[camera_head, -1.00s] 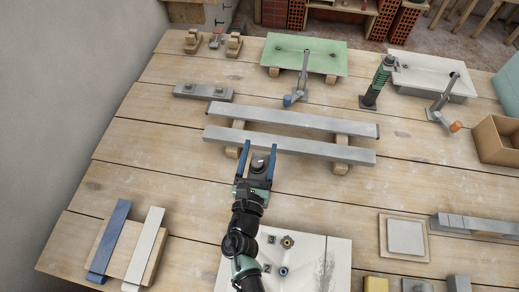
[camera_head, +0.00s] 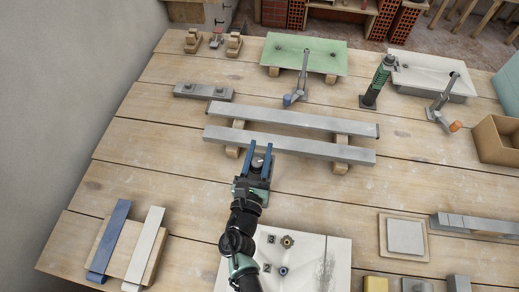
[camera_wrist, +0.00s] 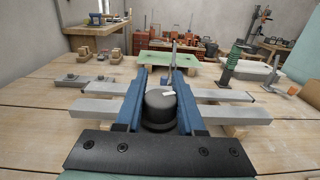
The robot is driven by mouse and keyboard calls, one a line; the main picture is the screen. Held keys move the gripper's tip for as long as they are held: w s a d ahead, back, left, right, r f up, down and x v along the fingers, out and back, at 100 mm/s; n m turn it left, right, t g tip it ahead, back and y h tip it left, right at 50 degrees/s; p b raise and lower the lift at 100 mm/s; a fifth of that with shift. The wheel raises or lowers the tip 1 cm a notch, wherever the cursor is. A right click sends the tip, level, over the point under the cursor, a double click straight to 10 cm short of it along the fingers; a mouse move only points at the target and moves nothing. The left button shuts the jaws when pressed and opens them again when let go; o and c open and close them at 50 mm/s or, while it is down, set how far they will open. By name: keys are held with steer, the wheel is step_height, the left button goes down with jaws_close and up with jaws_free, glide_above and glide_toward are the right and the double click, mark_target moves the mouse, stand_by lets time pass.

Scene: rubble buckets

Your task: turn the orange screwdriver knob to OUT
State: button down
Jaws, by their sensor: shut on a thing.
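My gripper (camera_head: 260,147) is over the table just in front of the nearer grey bar, with its blue fingers close together. Its fingers are shut on a dark grey round knob (camera_wrist: 160,103), which has a small white mark on top. The knob also shows between the fingers in the head view (camera_head: 258,161); its lower part is hidden. I cannot make out an orange screwdriver or the word OUT. The clearest orange part is the end (camera_head: 455,126) of a grey crank at the right, well away from my gripper.
Two long grey bars (camera_head: 290,117) lie on wooden blocks just beyond my gripper. A pale panel (camera_head: 338,265) with small numbered knobs is at the front. A blue strip (camera_head: 110,235) and a white strip (camera_head: 150,235) lie front left. A cardboard box (camera_head: 497,140) stands right.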

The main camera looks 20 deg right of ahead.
steer(key=m+g+h, duration=0.2)
steer(key=shift+s+d+g+h, duration=0.15)
steer(key=shift+g+h, duration=0.15)
steer(key=shift+h, duration=0.1)
steer(key=m+g, duration=0.1)
steer(key=m+g+h+b, duration=0.2)
steer(key=shift+s+d+f, duration=0.15)
steer(key=shift+s+d, duration=0.1)
steer(key=m+g+h+b, duration=0.1)
steer(key=g, duration=0.1)
steer(key=s+m+g+h+b, duration=0.1)
steer(key=m+g+b, duration=0.1)
steer(key=g, duration=0.1)
steer(key=shift+d+m+g, duration=0.15)
steer(key=shift+m+g, duration=0.15)
steer(key=shift+s+m+g+h+b, duration=0.15)
steer(key=shift+m+g+h+b, duration=0.3)
steer(key=shift+g, duration=0.35)
steer(key=c, duration=0.5)
jaws_free()
steer(key=shift+d, duration=0.1)
